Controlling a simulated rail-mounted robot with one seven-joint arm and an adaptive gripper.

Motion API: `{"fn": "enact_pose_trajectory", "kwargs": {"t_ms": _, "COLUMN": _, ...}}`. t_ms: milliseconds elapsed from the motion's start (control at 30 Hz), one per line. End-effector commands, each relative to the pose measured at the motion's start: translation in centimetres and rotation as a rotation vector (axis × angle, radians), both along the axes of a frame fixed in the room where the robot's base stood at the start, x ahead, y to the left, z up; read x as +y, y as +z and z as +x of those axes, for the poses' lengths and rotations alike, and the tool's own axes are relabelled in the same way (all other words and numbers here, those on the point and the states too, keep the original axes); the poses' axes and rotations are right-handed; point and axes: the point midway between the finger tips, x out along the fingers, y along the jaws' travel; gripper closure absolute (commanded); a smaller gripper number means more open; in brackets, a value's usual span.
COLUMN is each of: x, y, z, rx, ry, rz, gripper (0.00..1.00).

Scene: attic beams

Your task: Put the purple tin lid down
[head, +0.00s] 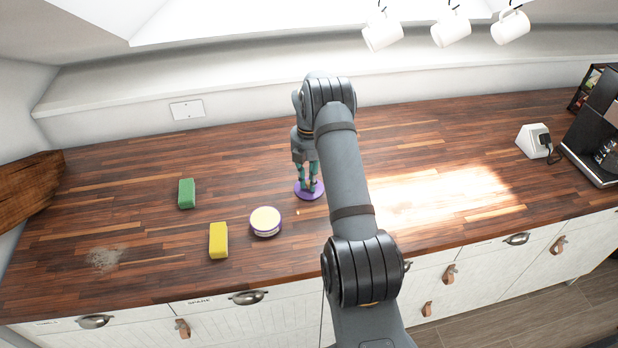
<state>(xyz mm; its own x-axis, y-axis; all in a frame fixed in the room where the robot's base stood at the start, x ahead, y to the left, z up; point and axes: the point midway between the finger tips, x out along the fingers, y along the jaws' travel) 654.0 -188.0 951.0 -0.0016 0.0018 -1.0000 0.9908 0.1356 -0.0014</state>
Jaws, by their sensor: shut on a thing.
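The purple tin lid (301,194) is a flat round disc under my gripper (309,186), right of the open tin. My gripper points down and is shut on the lid. Its fingers cover the middle of the lid. I cannot tell whether the lid touches the counter or is a little above it. The tin (265,222) is round and purple-rimmed with a pale yellow top, and stands to the left of the lid, nearer the front edge.
A yellow sponge (219,240) lies left of the tin, and a green sponge (187,193) farther back. A pale crumb patch (104,259) is at the front left. White mugs (382,33) hang above. A coffee machine (596,130) stands far right. The sunlit counter (450,195) is clear.

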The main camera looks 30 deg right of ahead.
Motion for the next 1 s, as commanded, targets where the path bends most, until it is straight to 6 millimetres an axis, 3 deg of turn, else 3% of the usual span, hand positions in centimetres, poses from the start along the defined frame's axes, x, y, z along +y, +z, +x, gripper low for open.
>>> {"fn": "enact_pose_trajectory", "kwargs": {"t_ms": 333, "x": -0.03, "y": -0.5, "z": 0.01, "rx": -0.001, "ry": 0.0, "rz": -0.001, "gripper": 1.0}}
{"fn": "enact_pose_trajectory", "kwargs": {"t_ms": 367, "x": -0.04, "y": -0.34, "z": 0.02, "rx": -0.001, "ry": 0.0, "rz": -0.001, "gripper": 0.82}}
{"fn": "enact_pose_trajectory", "kwargs": {"t_ms": 667, "x": -0.05, "y": -0.3, "z": 0.01, "rx": -0.001, "ry": 0.0, "rz": -0.001, "gripper": 0.65}}
{"fn": "enact_pose_trajectory", "kwargs": {"t_ms": 1000, "x": -0.05, "y": 0.34, "z": 0.03, "rx": -0.001, "ry": 0.0, "rz": -0.001, "gripper": 0.65}}
